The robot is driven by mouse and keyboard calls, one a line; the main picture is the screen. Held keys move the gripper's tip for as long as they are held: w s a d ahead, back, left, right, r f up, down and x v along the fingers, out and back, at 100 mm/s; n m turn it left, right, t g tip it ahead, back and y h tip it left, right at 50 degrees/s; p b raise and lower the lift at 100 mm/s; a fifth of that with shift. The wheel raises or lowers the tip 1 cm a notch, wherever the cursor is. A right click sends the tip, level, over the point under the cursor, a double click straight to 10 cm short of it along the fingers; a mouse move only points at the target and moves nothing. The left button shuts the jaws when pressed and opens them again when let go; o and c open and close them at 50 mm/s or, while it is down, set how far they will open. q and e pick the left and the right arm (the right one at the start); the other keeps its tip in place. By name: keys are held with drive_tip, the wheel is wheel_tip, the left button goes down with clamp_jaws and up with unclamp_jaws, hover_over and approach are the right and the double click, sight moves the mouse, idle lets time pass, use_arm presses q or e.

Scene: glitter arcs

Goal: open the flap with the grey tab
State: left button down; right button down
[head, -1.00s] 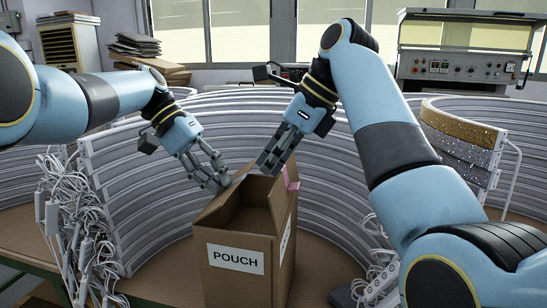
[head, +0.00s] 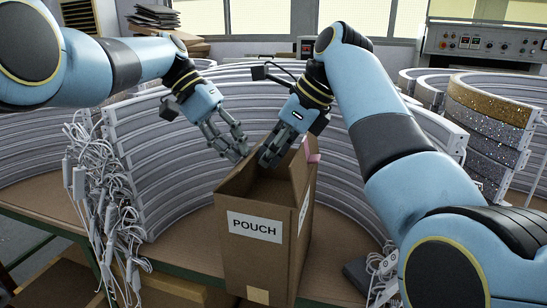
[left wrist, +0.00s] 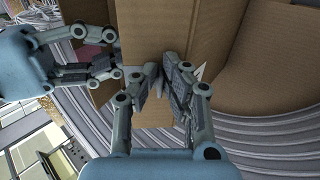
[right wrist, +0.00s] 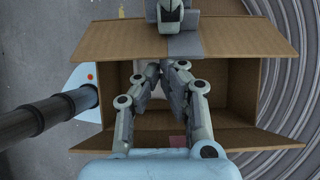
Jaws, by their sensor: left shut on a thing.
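The cardboard box marked POUCH (head: 235,258) stands upright with its top open. The grey tab (right wrist: 184,45) sits on the flap at the top of the right wrist view (right wrist: 105,40), which leans outward from the opening. My left gripper (head: 240,152) is shut at that flap's tab edge; its fingers largely hide the tab in the head view. The flap fills the middle of the left wrist view (left wrist: 140,30). My right gripper (right wrist: 172,70) is over the box opening beside the left one, its fingers slightly apart with nothing clearly between them.
The opposite flap stands up with a pink tab (head: 313,158). Curved grey rails (head: 160,150) surround the box closely behind and at both sides. Loose white cables (head: 100,200) hang at the left. Glittery arcs (head: 490,120) stand at the right.

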use_arm(q)
drive_tip(key=shift+s+f, duration=0.15)
drive_tip(key=c, duration=1.5)
unclamp_jaws()
drive_tip(key=shift+d, duration=0.15)
